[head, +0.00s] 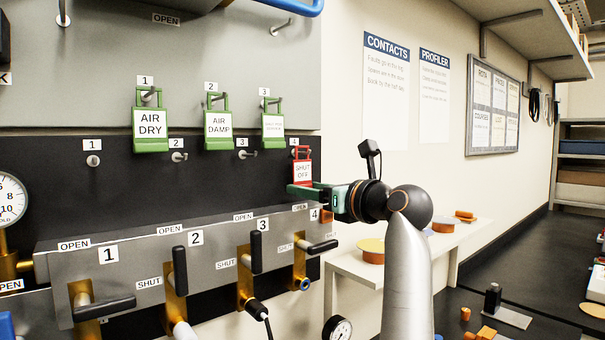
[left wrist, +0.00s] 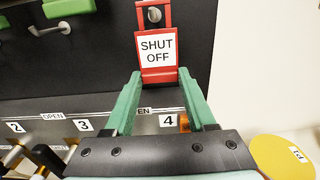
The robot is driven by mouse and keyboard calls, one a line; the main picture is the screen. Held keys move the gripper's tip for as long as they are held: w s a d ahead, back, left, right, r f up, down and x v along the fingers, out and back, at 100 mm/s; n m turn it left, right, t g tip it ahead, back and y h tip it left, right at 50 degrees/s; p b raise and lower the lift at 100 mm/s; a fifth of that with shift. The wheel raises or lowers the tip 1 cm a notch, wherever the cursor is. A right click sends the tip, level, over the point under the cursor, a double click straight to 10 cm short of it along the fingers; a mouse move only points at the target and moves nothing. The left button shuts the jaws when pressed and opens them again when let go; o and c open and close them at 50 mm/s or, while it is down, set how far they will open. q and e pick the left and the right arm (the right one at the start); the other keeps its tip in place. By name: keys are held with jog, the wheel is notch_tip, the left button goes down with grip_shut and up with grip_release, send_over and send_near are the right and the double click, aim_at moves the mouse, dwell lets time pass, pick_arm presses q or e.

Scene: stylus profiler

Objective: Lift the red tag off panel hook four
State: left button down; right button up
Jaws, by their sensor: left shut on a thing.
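The red tag (head: 303,171) has a white SHUT OFF label. It hangs at panel hook four, at the right end of the black panel. In the left wrist view the red tag (left wrist: 158,77) is upright, and the round hook end (left wrist: 154,14) shows inside its shackle. My left gripper (head: 302,189) is at the tag's lower part, its green fingers on either side of it. In the left wrist view my left gripper (left wrist: 160,76) is shut on the tag's lower edges. My right gripper is not in view.
Green tags AIR DRY (head: 150,124) and AIR DAMP (head: 218,125) and a third green tag (head: 272,127) hang above on the grey board. A valve box (head: 140,262) with several black-handled levers sits below. A white shelf (head: 355,268) with orange pieces is to the right.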

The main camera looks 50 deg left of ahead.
pick_arm(q)
jog(key=shift+r, duration=0.2)
jog(key=shift+d, duration=0.1)
jog(key=d, duration=0.7)
jog(key=shift+s+d, duration=0.35)
jog(key=shift+d, duration=0.05)
dwell(0.6)
dwell(0.3)
